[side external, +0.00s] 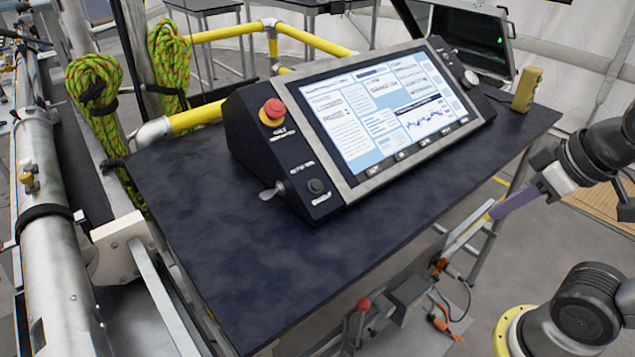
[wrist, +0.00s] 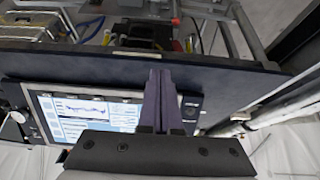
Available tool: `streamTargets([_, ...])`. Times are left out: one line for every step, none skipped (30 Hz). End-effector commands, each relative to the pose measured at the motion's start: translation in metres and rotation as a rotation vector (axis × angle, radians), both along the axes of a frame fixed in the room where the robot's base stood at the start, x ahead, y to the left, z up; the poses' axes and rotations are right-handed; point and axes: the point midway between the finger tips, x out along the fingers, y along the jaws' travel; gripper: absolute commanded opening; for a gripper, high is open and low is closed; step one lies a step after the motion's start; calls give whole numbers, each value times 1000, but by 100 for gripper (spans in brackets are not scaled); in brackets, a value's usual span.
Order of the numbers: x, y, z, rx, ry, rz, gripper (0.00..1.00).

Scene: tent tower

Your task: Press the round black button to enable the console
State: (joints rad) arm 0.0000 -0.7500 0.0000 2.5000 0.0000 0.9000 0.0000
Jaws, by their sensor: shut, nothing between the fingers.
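The round black button (side external: 316,186) sits low on the left side panel of the console (side external: 255,135), below the red emergency knob (side external: 272,110). My gripper (side external: 497,211) is at the right in the side view, beyond the table's front edge and well apart from the button. Its purple fingers are shut and empty. In the wrist view the fingers (wrist: 158,75) point up across the table edge, and the console's screen (wrist: 88,112) shows to their left, upside down. The fingers hide part of the console there.
The dark table (side external: 195,235) is bare in front of the console. A silver toggle (side external: 271,192) juts out beside the button. A yellow device (side external: 526,89) stands at the table's right end. Green ropes (side external: 95,85) and yellow rails (side external: 225,33) lie behind and left.

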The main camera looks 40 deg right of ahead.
Motion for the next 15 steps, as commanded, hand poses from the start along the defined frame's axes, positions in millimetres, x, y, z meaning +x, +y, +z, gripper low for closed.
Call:
streamTargets([0, 0, 0, 0, 0, 0, 0])
streamTargets([0, 0, 0, 0, -1, -1, 0])
streamTargets([1, 0, 1, 2, -6, -4, 0])
streamTargets([3, 0, 2, 3, -14, -5, 0])
streamTargets([5, 0, 3, 5, -26, -7, 0])
streamTargets([9, 1, 5, 12, -49, -12, 0])
streamTargets([14, 2, 8, 20, -73, -16, 0])
streamTargets([19, 4, 12, 31, -101, -22, 0])
streamTargets([28, 6, 19, 49, -148, -30, 0])
streamTargets([35, 7, 25, 66, -185, -39, 0])
streamTargets([43, 9, 31, 85, -225, -50, 0])
streamTargets([54, 12, 39, 115, -277, -66, 0])
streamTargets([63, 14, 44, 136, -316, -77, 0])
streamTargets([71, 16, 51, 159, -355, -88, 0])
streamTargets([83, 19, 58, 193, -404, -102, 0])
